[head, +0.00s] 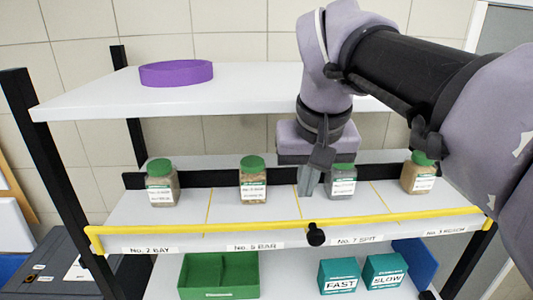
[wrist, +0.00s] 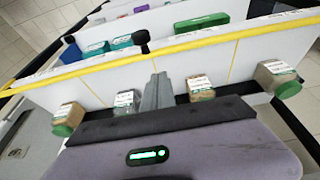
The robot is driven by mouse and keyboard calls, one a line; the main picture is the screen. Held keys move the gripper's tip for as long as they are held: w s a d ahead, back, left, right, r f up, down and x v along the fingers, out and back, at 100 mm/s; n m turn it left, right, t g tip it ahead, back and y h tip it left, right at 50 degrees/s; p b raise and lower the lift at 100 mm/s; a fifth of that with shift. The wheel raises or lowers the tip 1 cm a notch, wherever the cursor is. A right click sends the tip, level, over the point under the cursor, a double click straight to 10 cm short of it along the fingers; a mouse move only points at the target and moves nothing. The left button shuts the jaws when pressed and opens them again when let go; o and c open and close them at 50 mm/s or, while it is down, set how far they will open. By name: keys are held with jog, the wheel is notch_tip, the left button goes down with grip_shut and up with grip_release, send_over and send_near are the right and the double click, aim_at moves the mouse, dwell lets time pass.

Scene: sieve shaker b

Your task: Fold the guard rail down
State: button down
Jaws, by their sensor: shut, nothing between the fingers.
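The yellow guard rail (head: 200,228) runs along the front edge of the middle shelf in the head view, just above the shelf labels. It also crosses the wrist view (wrist: 120,62) slantwise. A black knob (head: 316,236) sits at the middle of the rail's lower side. My gripper (head: 308,190) points down over the middle shelf, behind the rail and apart from it, beside a jar. Its fingers are shut and empty; they also show in the wrist view (wrist: 157,90).
Several green-lidded jars, one at the left (head: 162,188), stand along the middle shelf. The top shelf (head: 90,97) with a purple ring (head: 176,73) is above. Below are a green tray (head: 190,275) and teal FAST (head: 338,272) and SLOW (head: 384,268) boxes. Black posts (head: 60,165) flank the shelves.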

aim_at(313, 240)
jog(key=x, duration=0.7)
jog(key=shift+f+b, duration=0.15)
jog(key=shift+b, duration=0.2)
jog(key=shift+s, duration=0.2)
jog(key=shift+w, duration=0.15)
